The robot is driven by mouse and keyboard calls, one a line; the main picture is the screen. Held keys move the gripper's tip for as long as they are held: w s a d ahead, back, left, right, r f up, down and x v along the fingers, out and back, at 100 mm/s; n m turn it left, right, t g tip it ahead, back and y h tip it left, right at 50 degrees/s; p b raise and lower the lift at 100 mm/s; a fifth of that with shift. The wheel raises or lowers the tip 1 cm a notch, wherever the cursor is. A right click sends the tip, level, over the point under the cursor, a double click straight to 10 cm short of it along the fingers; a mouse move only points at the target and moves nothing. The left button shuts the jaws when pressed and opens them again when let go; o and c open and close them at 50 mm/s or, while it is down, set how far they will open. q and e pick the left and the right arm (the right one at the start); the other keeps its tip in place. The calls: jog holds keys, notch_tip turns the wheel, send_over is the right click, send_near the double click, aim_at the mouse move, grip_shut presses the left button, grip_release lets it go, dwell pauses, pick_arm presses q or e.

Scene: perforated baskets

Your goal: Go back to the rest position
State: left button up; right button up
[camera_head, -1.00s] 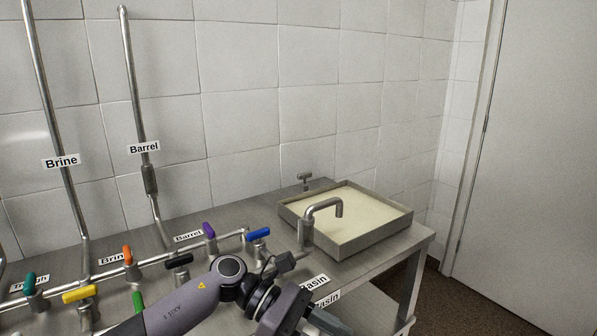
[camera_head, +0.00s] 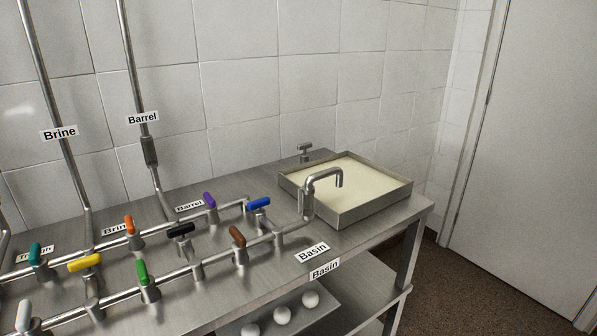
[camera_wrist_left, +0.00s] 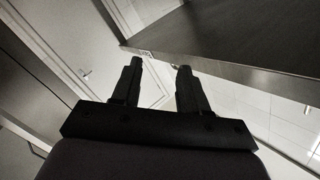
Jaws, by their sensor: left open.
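My left gripper (camera_wrist_left: 158,82) shows in the left wrist view with its two dark fingers apart and nothing between them. A dark flat surface edge (camera_wrist_left: 230,42) and a pale door (camera_wrist_left: 62,35) lie beyond it. Neither gripper is in the head view. My right gripper is in no view.
A steel table (camera_head: 320,228) carries pipes with several coloured valve handles, among them blue (camera_head: 259,203), brown (camera_head: 237,236) and green (camera_head: 142,272). A curved tap (camera_head: 322,182) reaches over the filled basin (camera_head: 372,208). White balls (camera_head: 282,315) lie on a lower tray. Floor is clear at right.

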pick_arm(q)
jog(key=s+a+f+n+g+y, duration=0.4)
jog(key=s+a+f+n, duration=0.5)
jog(key=s, duration=0.4)
jog(key=shift+a+f+n+g+y, duration=0.15)
jog(key=shift+f+n+g+y, duration=0.2)
jog(key=shift+f+g, duration=0.25)
